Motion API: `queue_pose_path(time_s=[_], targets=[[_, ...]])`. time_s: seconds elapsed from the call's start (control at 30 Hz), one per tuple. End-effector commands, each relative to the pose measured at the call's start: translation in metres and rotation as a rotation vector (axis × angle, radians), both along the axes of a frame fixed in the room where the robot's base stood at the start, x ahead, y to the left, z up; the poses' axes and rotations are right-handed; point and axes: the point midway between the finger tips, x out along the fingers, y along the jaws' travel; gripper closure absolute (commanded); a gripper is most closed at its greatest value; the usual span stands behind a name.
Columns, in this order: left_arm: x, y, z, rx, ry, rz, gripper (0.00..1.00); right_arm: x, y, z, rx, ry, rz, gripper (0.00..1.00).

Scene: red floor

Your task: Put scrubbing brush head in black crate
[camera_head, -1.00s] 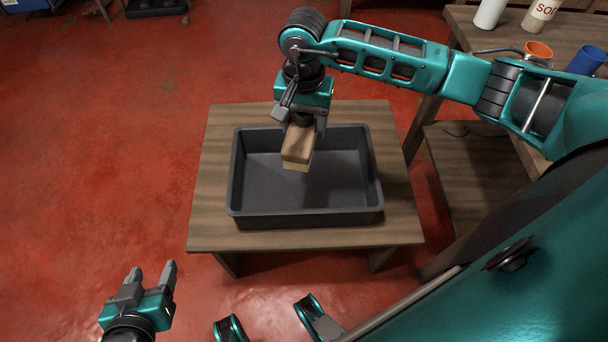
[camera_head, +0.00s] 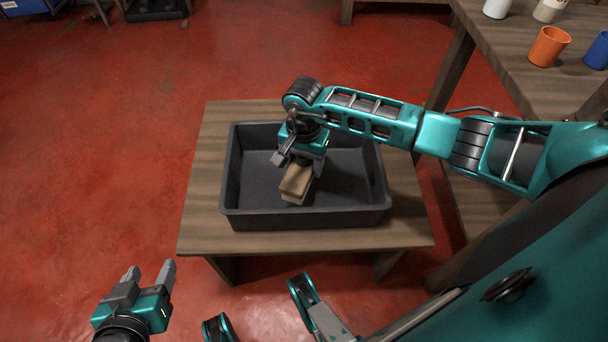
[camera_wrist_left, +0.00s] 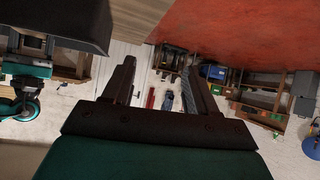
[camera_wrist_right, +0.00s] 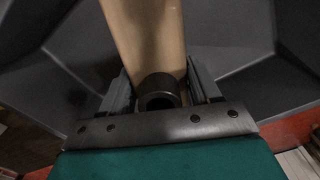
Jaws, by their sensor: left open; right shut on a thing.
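The scrubbing brush head (camera_head: 296,184) is a tan wooden block with a paler underside. My right gripper (camera_head: 300,164) is shut on it and holds it inside the black crate (camera_head: 345,217), low over the floor; I cannot tell whether it touches the floor. In the right wrist view the brush head (camera_wrist_right: 147,35) stretches away between the fingers, with a dark round socket near the gripper and the crate's grey walls around it. My left gripper (camera_head: 150,274) is open and empty, off to the lower left of the table. It also shows in the left wrist view (camera_wrist_left: 160,85).
The crate stands on a low wooden table (camera_head: 205,190). A taller wooden table at the upper right bears an orange cup (camera_head: 549,47), a blue cup (camera_head: 598,52) and pale containers. Red floor is open on the left.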

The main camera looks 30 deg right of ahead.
Motion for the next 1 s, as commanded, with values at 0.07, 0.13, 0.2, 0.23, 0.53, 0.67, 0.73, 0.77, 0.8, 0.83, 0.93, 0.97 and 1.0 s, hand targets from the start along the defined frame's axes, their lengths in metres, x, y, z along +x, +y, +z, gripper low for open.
queue_pose_path(time_s=[0.07, 0.13, 0.2, 0.23, 0.53, 0.67, 0.73, 0.77, 0.8, 0.83, 0.93, 0.97, 1.0], targets=[[0.001, -0.002, 0.000, -0.005, -0.004, -0.001, 0.42, 0.000, 0.000, -0.005, 0.001, 0.000, 0.000, 0.78], [0.001, -0.003, -0.001, -0.006, -0.007, -0.003, 0.42, 0.000, 0.000, -0.013, 0.001, 0.001, 0.000, 0.78], [0.001, -0.003, -0.003, -0.008, -0.008, -0.003, 0.42, 0.000, 0.001, -0.024, 0.001, 0.001, 0.000, 0.78], [0.001, -0.003, -0.005, -0.008, -0.007, -0.004, 0.42, -0.001, 0.001, -0.030, 0.001, 0.002, -0.001, 0.78], [0.002, -0.005, -0.006, -0.007, -0.001, -0.010, 0.42, 0.001, 0.000, -0.043, 0.001, -0.002, 0.001, 0.78], [0.002, -0.005, -0.007, -0.008, -0.003, -0.010, 0.42, 0.001, 0.000, -0.045, 0.000, -0.001, 0.001, 0.78], [0.002, -0.005, -0.009, -0.008, -0.004, -0.011, 0.42, 0.000, 0.000, -0.048, 0.000, -0.001, 0.001, 0.78], [0.003, -0.005, -0.008, -0.008, -0.004, -0.011, 0.42, 0.000, 0.000, -0.047, 0.000, 0.000, 0.001, 0.36], [0.003, -0.005, -0.007, -0.008, -0.004, -0.011, 0.42, 0.000, 0.000, -0.047, 0.000, 0.000, 0.001, 0.32], [0.003, -0.005, -0.007, -0.008, -0.004, -0.011, 0.42, 0.000, 0.000, -0.046, 0.000, 0.000, 0.001, 0.30], [0.003, -0.005, -0.006, -0.008, -0.006, -0.011, 0.42, 0.000, 0.000, -0.046, 0.000, 0.000, 0.001, 0.20], [0.003, -0.005, -0.006, -0.008, -0.007, -0.011, 0.42, 0.000, 0.000, -0.047, 0.000, 0.000, 0.001, 0.17], [0.003, -0.005, -0.005, -0.008, -0.007, -0.011, 0.42, 0.000, 0.000, -0.047, 0.000, 0.000, 0.001, 0.13]])
